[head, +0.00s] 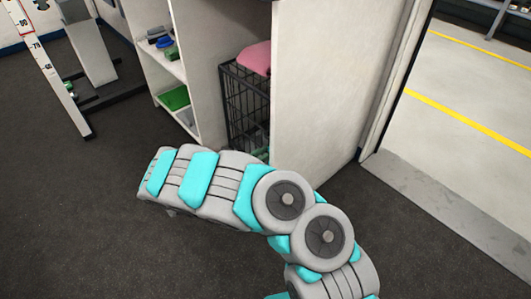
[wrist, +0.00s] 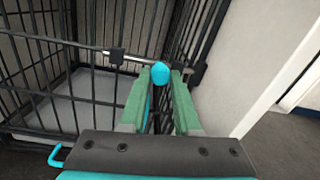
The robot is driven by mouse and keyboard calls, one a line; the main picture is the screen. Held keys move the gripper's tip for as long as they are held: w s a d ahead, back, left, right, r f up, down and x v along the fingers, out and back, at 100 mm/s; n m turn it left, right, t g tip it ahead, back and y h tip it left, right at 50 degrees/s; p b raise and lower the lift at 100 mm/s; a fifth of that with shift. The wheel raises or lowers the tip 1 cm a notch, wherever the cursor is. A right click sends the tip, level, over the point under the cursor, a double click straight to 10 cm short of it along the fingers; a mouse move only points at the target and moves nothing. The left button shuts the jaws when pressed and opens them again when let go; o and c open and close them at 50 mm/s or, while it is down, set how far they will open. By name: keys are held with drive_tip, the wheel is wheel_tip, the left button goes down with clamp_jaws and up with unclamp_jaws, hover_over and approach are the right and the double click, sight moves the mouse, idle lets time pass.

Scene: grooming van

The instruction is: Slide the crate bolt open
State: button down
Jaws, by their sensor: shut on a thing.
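The black wire crate (wrist: 78,75) fills the left and middle of the wrist view. In the head view the crate (head: 232,103) stands between white panels. Its bolt (wrist: 136,59) is a silver rod that runs from a dark bracket (wrist: 117,54) towards a teal knob (wrist: 160,73). Another dark bracket (wrist: 198,73) is to the right of the knob. My gripper (wrist: 160,88) has green finger pads and is shut on the bolt's knob, which shows at the fingertips. In the head view my arm hides the gripper and the bolt.
A pink cloth (head: 256,57) lies on top of the crate. White shelves (head: 162,58) with small items stand to its left, and a white panel (head: 318,85) rises close on its right. The dark floor (head: 90,220) at left is clear.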

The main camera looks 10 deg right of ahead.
drive_tip(key=shift+w, duration=0.1)
drive_tip(key=w+a, duration=0.2)
drive_tip(key=w, duration=0.1)
drive_tip(key=shift+w, duration=0.1)
drive_tip(key=c, duration=0.6)
unclamp_jaws()
drive_tip(key=v, duration=0.7)
drive_tip(key=shift+a, duration=0.4)
